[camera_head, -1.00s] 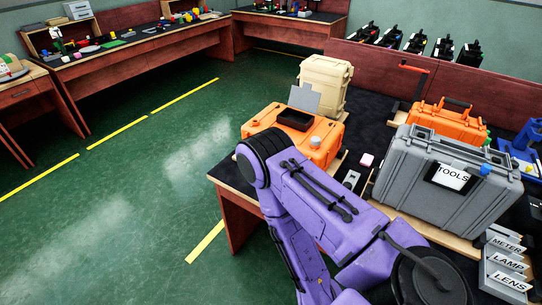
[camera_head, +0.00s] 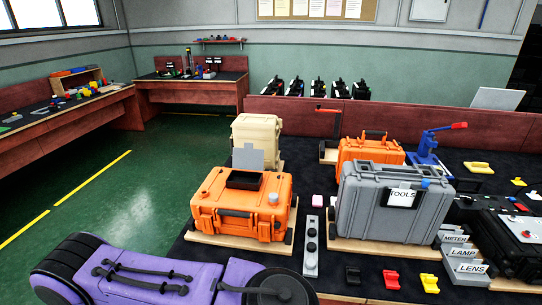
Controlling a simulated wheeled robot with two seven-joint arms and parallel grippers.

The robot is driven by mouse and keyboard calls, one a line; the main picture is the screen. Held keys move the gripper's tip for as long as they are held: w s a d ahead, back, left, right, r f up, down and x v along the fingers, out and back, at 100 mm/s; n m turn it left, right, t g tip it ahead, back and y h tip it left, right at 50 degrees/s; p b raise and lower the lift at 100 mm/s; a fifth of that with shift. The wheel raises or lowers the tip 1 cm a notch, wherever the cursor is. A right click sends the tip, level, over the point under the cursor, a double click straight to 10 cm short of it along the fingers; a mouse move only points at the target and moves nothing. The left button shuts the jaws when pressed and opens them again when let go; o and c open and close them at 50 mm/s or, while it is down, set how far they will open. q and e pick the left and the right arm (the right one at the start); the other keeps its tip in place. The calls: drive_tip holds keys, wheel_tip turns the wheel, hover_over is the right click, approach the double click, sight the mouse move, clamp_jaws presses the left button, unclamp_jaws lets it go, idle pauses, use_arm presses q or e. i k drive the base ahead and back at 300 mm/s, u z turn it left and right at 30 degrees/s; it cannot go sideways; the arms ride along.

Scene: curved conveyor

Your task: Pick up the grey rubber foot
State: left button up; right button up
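I cannot single out a grey rubber foot with certainty. A small greyish round piece (camera_head: 272,198) sits on the lid of the front orange case (camera_head: 238,210), near its right end. A grey strip (camera_head: 311,262) with several dark round pieces lies on the bench between that case and the grey TOOLS case (camera_head: 390,212). A purple arm link of mine crosses the bottom left of the view. Neither gripper shows.
A black open tray (camera_head: 244,180) sits on the front orange case. A pink block (camera_head: 317,200) lies behind the strip. Black (camera_head: 352,275), red (camera_head: 391,280) and yellow (camera_head: 429,283) pieces lie at the front. Labelled holders (camera_head: 462,254) stand at right. Green floor is free at left.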

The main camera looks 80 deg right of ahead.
sight(311, 263)
drive_tip(key=z, duration=0.05)
drive_tip(key=i, duration=0.55)
drive_tip(key=z, duration=2.95)
